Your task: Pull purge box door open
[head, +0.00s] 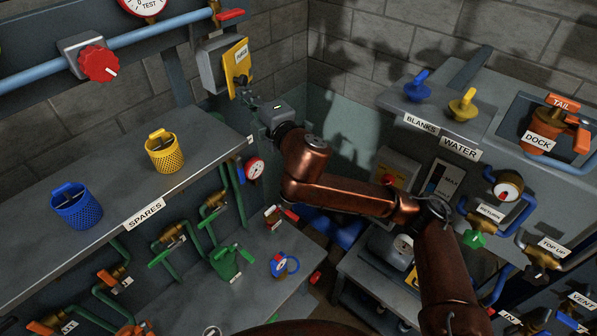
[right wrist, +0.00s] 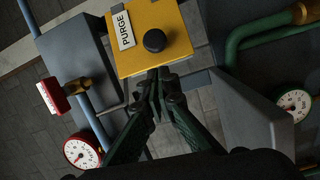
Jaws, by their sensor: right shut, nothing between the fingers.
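The purge box is a grey box (head: 212,68) on the back wall rail in the head view, with a yellow door (head: 236,60) that carries a PURGE label and a black round knob. In the right wrist view the yellow door (right wrist: 180,52) fills the top middle, with the black knob (right wrist: 154,40) near its lower part. I cannot tell if the door stands slightly ajar. My right gripper (head: 246,94) is just below the door. In the wrist view its fingers (right wrist: 158,76) are together and empty, at the door's lower edge below the knob. My left gripper is not in view.
A grey shelf (head: 108,180) with yellow (head: 166,156) and blue (head: 76,208) baskets is at left. A blue pipe (head: 150,38) with a red knob (head: 98,63) runs beside the box. Gauges, valves and green pipes sit below. A right-hand bench holds the DOCK fitting (head: 540,138).

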